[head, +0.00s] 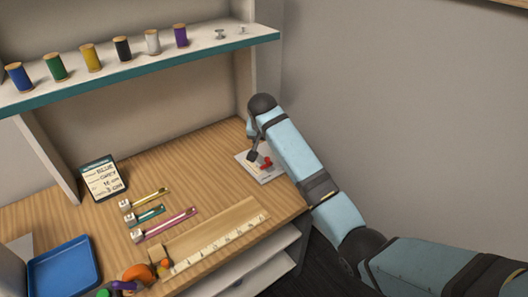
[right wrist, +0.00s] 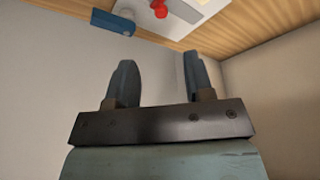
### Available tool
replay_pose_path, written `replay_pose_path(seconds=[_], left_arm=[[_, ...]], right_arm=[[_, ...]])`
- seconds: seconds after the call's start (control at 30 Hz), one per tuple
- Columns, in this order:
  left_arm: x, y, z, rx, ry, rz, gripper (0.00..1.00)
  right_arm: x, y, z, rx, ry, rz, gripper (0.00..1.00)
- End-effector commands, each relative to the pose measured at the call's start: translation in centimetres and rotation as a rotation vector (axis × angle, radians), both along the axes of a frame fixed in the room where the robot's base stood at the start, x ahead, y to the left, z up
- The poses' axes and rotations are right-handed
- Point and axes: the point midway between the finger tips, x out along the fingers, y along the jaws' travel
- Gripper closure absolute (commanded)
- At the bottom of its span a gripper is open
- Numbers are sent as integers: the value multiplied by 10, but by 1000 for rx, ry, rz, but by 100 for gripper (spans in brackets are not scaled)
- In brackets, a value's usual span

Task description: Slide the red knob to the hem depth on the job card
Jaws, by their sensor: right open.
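The red knob (head: 266,163) sits on a white plate (head: 270,178) near the back right of the desk. It also shows in the right wrist view (right wrist: 159,9), cut by the top edge, on the pale plate. My right gripper (head: 254,152) is open, close beside the knob in the head view. In the right wrist view its two fingers stand apart with nothing between them, and the knob lies beyond them, not touching. The job card (head: 103,179) stands at the left of the desk; its lines are too small to read surely. My left gripper is not in view.
A wooden ruler board (head: 215,240) and several coloured rods with pale blocks lie mid-desk. A blue tray (head: 62,268) is at the front left. A shelf (head: 140,66) with thread spools hangs above. The right wrist view shows a blue block (right wrist: 112,20) near the plate.

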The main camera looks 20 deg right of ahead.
Motion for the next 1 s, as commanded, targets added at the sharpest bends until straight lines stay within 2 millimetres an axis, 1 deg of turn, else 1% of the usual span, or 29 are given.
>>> replay_pose_path(seconds=[0.13, 0.23, 0.37, 0.5, 0.7, 0.8, 1.0], left_arm=[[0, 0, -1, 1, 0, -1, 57], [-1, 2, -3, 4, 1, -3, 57], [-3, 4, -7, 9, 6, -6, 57], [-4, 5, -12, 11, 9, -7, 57], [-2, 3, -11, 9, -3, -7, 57], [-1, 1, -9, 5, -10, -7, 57], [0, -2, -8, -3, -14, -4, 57]], right_arm=[[3, -1, -1, -2, 6, -8, 52], [6, -2, -11, -2, 8, -8, 52], [14, -7, -34, -2, 8, -8, 52], [25, -12, -62, -4, 7, -7, 52], [38, -18, -99, -2, 6, -7, 52], [44, -20, -111, -2, 5, -7, 52], [48, -22, -124, -1, 5, -7, 52]])
